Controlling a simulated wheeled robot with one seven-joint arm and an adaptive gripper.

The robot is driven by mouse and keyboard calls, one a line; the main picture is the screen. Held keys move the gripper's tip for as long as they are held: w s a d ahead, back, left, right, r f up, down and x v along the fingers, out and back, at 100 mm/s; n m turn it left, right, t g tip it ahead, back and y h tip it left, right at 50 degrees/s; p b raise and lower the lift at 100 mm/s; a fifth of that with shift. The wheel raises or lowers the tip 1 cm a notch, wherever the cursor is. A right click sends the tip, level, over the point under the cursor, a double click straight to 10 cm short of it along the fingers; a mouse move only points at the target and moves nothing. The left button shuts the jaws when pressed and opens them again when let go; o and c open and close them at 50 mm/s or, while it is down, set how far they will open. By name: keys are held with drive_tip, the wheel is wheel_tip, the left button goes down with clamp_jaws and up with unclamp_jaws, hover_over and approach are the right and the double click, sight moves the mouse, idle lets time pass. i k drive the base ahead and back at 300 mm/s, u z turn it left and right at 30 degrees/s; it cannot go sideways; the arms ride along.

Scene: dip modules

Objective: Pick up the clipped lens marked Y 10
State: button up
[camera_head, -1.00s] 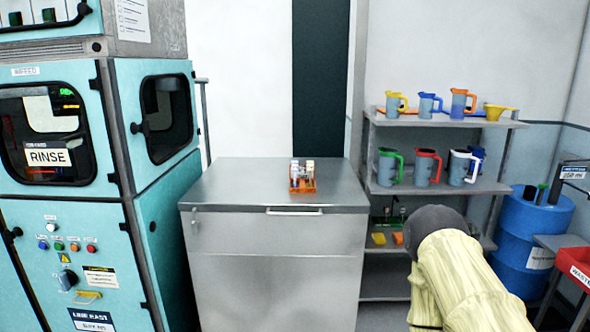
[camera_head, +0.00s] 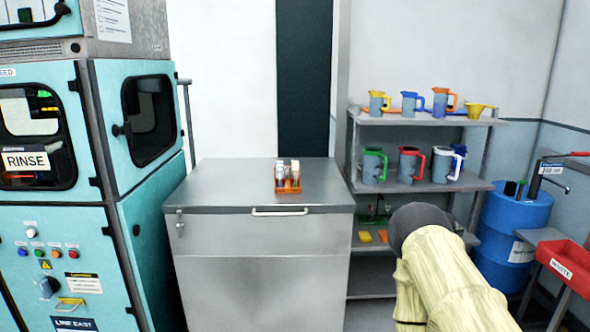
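A small orange rack (camera_head: 288,186) stands on top of the steel cabinet ahead. It holds a few small pale upright items (camera_head: 280,170); they are too small to read any marking, so I cannot tell whether a clipped lens marked Y 10 is among them. My arm, in a cream sleeve with a dark end, reaches in from the lower right. My gripper's fingers do not show. The arm is well to the right of the rack and apart from it.
The steel cabinet (camera_head: 262,240) has a mostly bare top. A teal rinse machine (camera_head: 160,225) stands at left. Shelves (camera_head: 430,121) with several jugs stand at right, beside a blue drum (camera_head: 505,240) and a red waste bin (camera_head: 567,262). A white wall lies behind.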

sight(294, 163)
drive_tip(key=z, duration=0.5)
drive_tip(key=i, duration=1.15)
drive_tip(key=u, duration=0.7)
drive_tip(key=i, duration=0.4)
drive_tip(key=u, duration=0.35)
